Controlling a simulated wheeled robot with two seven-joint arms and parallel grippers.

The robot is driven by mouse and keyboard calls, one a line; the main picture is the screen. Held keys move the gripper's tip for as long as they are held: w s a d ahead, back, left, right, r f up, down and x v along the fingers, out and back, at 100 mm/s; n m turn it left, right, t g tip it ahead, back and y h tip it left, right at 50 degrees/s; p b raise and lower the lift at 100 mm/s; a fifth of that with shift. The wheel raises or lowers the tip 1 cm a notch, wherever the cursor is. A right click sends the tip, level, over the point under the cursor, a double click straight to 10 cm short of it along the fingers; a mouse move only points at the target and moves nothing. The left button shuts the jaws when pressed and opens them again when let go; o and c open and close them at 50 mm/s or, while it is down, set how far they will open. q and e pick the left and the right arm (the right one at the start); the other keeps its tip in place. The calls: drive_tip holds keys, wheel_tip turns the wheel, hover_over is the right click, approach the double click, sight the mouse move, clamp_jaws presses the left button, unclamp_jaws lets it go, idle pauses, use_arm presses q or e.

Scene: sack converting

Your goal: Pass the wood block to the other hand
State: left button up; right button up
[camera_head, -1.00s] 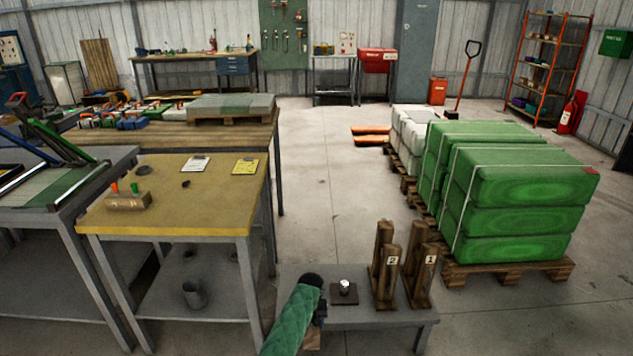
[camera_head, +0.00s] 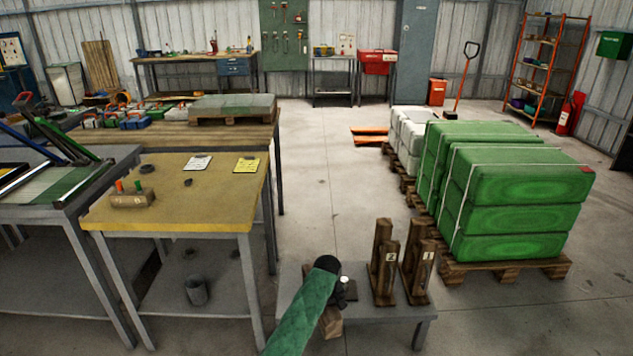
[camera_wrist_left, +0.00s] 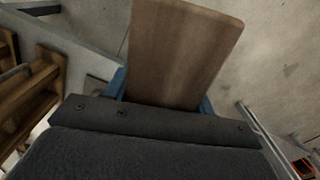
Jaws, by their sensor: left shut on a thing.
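The wood block (camera_wrist_left: 185,50) is a flat brown piece held between the blue fingers of my left gripper (camera_wrist_left: 163,96). It sticks out beyond the fingers in the left wrist view. In the head view my left arm, in a green quilted sleeve, reaches over the small grey table. The block (camera_head: 331,322) shows partly there, right of the sleeve, with the rest hidden behind the arm. My left gripper is mostly hidden in that view. My right gripper is in neither view.
Brown wooden stands marked 2 (camera_head: 384,270) and 1 (camera_head: 419,272) rise from the small grey table (camera_head: 385,314). A small dark base with a silver knob (camera_head: 346,287) is partly covered by my arm. A yellow-topped table (camera_head: 190,205) stands left; stacked green sacks (camera_head: 515,190) stand right.

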use_arm(q)
wheel_tip(320, 180, up, 8)
drive_tip(key=shift+r, duration=0.1)
drive_tip(key=s+a+r+m+p, duration=0.1)
drive_tip(key=s+a+r, duration=0.4)
drive_tip(key=s+r, duration=0.3)
drive_tip(key=s+a+r+m+p, duration=0.15)
drive_tip(key=s+a+r, duration=0.3)
drive_tip(key=r, duration=0.55)
drive_tip(key=s+a+p, duration=0.1)
drive_tip(key=s+a, duration=0.3)
drive_tip(key=a, duration=0.3)
drive_tip(key=s+a+r+m, duration=0.1)
drive_tip(key=s+a, duration=0.3)
drive_tip(key=a, duration=0.3)
drive_tip(key=shift+s+a+p, duration=0.15)
drive_tip(key=shift+s+p, duration=0.2)
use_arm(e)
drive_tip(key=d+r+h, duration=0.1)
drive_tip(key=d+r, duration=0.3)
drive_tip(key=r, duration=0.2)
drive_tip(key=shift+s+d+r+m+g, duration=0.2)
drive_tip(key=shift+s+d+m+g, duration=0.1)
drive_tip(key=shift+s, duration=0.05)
